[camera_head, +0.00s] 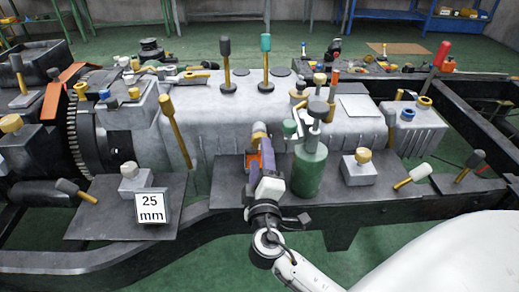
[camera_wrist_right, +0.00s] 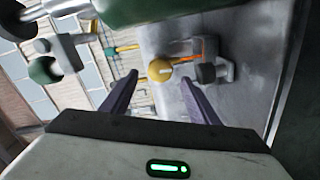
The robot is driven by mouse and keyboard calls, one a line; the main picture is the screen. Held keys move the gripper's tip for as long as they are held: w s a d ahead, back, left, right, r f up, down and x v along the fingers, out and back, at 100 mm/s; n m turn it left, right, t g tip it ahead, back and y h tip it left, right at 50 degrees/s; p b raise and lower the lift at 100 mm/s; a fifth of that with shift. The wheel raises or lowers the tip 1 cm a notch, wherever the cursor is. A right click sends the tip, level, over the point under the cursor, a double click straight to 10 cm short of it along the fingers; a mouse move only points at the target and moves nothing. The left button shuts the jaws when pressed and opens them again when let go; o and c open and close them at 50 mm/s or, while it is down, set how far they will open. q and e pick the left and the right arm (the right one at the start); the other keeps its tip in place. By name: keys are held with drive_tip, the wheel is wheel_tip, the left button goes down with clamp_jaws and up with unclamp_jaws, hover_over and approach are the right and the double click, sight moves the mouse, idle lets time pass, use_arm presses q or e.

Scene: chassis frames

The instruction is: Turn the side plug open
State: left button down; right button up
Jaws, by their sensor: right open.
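A yellow round knob with a pale slot, which looks like the side plug (camera_wrist_right: 160,70), sits on the side of the grey metal housing in the right wrist view. In the head view a tan knob (camera_head: 259,129), probably the same plug, shows just beyond my right gripper (camera_head: 260,153). My right gripper also shows in the wrist view (camera_wrist_right: 155,92), its two purple fingers apart and nothing between them. The plug lies ahead of the fingertips, near the middle of the gap; contact cannot be told. My left gripper is not in view.
A green cylinder (camera_head: 310,170) stands close to the right of my right gripper in the head view. A grey block with a yellow knob (camera_head: 360,168) stands further right. A dark knob (camera_wrist_right: 206,73) sits right beside the plug in the wrist view. A "25 mm" block (camera_head: 152,207) stands left.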

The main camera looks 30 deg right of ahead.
drive_tip(key=v, duration=0.5)
drive_tip(key=shift+s+a+b, duration=0.1)
drive_tip(key=shift+s+b, duration=0.05)
drive_tip(key=shift+b, duration=0.15)
